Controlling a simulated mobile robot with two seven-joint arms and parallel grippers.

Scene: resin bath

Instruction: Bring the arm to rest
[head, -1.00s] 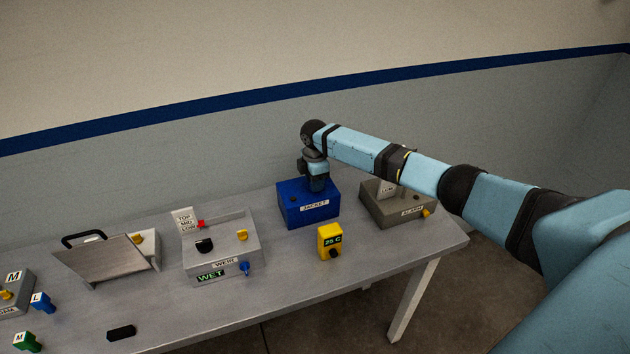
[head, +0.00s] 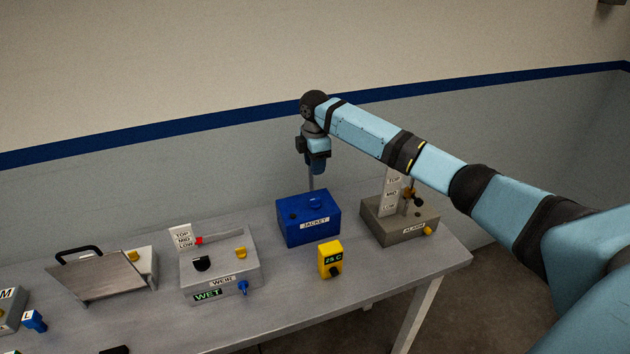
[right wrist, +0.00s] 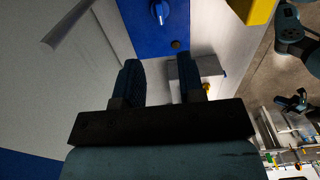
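My right gripper (head: 316,168) hangs pointing down above the blue JACKET box (head: 309,232), clear of its top. In the right wrist view my right gripper (right wrist: 160,68) has its two dark fingers apart with nothing between them. The blue box (right wrist: 140,32) lies beyond the fingertips there, with a blue knob (right wrist: 160,12) on it. My right arm stretches in from the right side of the head view. A thin grey upright shows below the gripper; I cannot tell what it belongs to. My left gripper is in neither view.
The grey ALARM box (head: 398,225) stands right of the blue box, with an upright label plate. A yellow 25 C unit (head: 330,260) sits in front. The WEIR box (head: 219,273) and a tilted metal plate (head: 97,278) are to the left. The wall is behind the table.

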